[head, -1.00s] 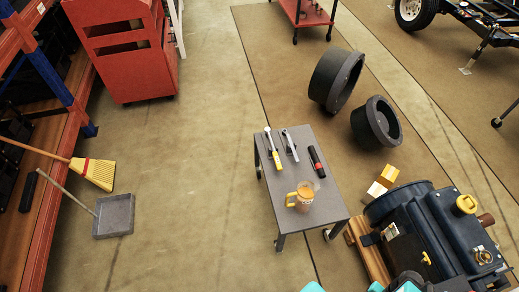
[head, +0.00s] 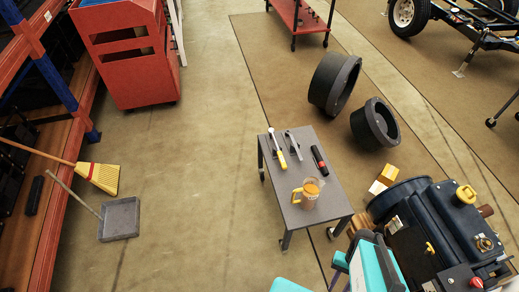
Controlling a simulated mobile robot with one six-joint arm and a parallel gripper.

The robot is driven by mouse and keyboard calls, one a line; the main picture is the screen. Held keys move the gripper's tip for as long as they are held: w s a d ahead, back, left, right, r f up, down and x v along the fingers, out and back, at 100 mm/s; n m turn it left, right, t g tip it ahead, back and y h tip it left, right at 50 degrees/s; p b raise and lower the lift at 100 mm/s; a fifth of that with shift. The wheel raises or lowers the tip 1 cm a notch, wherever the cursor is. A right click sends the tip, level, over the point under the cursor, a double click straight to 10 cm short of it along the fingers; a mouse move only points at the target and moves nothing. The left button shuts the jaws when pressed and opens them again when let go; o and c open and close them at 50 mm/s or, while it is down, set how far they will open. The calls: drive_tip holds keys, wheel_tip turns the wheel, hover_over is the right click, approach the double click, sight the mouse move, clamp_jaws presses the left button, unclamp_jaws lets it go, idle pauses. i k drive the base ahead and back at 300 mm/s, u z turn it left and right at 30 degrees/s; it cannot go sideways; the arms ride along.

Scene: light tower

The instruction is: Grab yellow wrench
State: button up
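The yellow wrench (head: 282,159) has a yellow handle and a pale metal head. It lies near the far left corner of a small grey table (head: 330,205), its handle pointing toward the near side. A second tool (head: 293,145), silver with a dark part, lies just right of it. Teal and dark parts of my arm (head: 372,265) show at the bottom edge. I cannot make out my gripper's fingers in this view.
A red and black tool (head: 319,158) and a yellow-handled mug (head: 308,193) share the table. A large dark machine (head: 440,225) stands close on the right. Open floor (head: 190,200) lies to the left, with a broom (head: 98,176) and dustpan (head: 119,218) by the shelf.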

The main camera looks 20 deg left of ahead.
sight(271, 131)
drive_tip(key=u, duration=0.9)
drive_tip(key=k, duration=0.95)
drive_tip(key=i, duration=0.7)
drive_tip(key=u, duration=0.05)
